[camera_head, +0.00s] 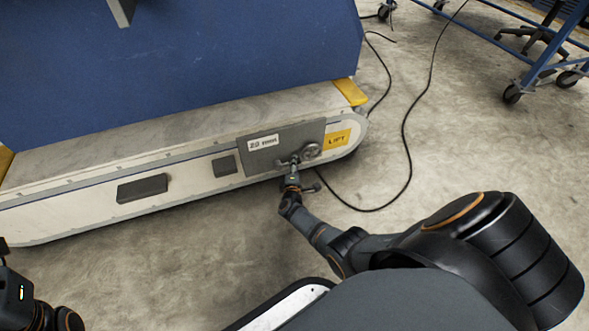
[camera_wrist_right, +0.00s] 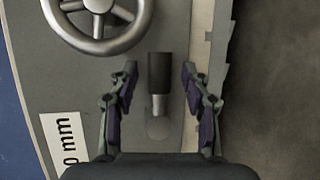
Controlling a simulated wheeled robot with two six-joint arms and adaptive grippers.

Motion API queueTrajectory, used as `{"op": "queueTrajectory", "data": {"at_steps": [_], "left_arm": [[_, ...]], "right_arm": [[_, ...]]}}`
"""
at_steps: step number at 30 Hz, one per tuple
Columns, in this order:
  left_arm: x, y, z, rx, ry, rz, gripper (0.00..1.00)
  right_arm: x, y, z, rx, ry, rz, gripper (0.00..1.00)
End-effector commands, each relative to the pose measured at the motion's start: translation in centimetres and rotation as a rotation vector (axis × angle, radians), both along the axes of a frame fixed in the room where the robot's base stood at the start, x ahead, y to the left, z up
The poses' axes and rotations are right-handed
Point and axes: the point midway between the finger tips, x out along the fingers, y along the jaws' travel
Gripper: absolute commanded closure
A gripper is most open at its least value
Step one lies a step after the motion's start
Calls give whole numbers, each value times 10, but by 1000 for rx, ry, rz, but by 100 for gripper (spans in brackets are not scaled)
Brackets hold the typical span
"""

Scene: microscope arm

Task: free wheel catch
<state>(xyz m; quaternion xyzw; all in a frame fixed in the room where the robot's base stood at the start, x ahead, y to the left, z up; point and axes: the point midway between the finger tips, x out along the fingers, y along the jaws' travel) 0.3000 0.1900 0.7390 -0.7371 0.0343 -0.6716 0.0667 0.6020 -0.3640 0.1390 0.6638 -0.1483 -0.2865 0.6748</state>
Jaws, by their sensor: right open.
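A grey handwheel (camera_head: 311,150) is on a grey panel on the side of the long pale base. In the right wrist view the spoked wheel (camera_wrist_right: 98,22) is at the upper left. A short catch with a dark grip (camera_wrist_right: 160,72) and a metal stem stands beside it. My right gripper (camera_wrist_right: 159,72) is open, with one finger on each side of the catch and a visible gap to both. In the head view my right gripper (camera_head: 294,163) is at the panel, just below left of the wheel, and hides the catch. My left gripper (camera_head: 4,248) barely shows at the left edge.
The panel has a white "20 mm" label (camera_head: 263,143), and a yellow "LIFT" label (camera_head: 338,138) is right of the wheel. A black cable (camera_head: 407,150) lies on the floor at right. A blue wheeled frame (camera_head: 540,70) stands at upper right.

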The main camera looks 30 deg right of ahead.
Motion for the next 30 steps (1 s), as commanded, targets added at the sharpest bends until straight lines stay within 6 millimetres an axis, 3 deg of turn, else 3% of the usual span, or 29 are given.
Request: {"op": "queueTrajectory", "data": {"at_steps": [6,16,30], "left_arm": [[0,0,1,1,1,0,60],[0,0,1,1,2,0,60],[0,0,3,0,2,0,60]], "right_arm": [[0,0,1,0,0,0,54],[0,0,0,0,0,0,98],[-1,0,0,20,-3,0,100]]}}
